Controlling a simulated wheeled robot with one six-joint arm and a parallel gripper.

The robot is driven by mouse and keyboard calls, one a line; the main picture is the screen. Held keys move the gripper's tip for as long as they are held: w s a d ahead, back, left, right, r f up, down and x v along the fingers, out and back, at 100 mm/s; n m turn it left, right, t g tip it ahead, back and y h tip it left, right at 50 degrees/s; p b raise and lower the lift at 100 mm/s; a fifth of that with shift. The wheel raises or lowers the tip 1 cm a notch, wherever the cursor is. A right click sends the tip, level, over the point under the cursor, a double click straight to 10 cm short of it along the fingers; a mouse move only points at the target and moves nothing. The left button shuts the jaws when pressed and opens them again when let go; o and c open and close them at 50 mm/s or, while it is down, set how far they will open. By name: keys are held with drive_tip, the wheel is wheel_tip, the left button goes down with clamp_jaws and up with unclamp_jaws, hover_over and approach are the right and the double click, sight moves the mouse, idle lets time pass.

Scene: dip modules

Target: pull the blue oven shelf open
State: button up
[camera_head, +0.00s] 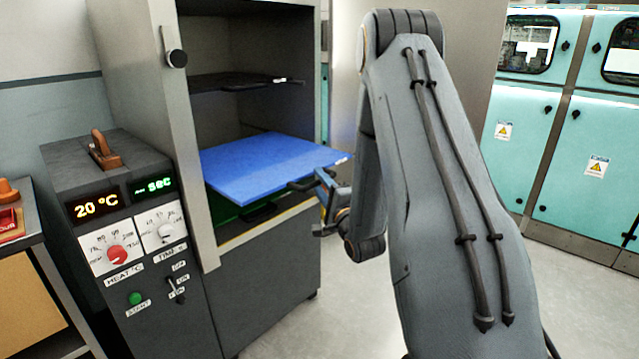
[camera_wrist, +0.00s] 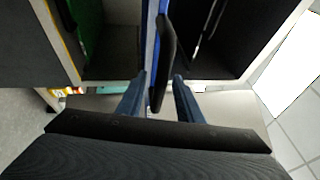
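The blue oven shelf (camera_head: 265,165) sits at mid height in the grey oven, and its front part sticks out past the opening. Its dark handle (camera_head: 300,185) is on the front edge. My gripper (camera_head: 322,208) is at this handle, partly hidden by my arm in the head view. In the wrist view the handle (camera_wrist: 164,50) stands between the two fingers of my gripper (camera_wrist: 160,82), with narrow gaps beside it; the fingers are apart and appear not to clamp it. The blue shelf edge (camera_wrist: 149,40) shows just left of the handle.
A black shelf (camera_head: 230,82) is above and a green shelf (camera_head: 225,207) with a dark handle is below. The control box (camera_head: 120,220) stands left of the oven. Teal cabinets (camera_head: 575,130) are at the right. The floor in front is clear.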

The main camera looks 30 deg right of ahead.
drive_tip(key=s+f, duration=0.1)
drive_tip(key=s, duration=0.6)
drive_tip(key=shift+s+a+f+b, duration=0.15)
drive_tip(key=shift+s+f+b, duration=0.05)
drive_tip(key=shift+s+b, duration=0.2)
idle(0.4)
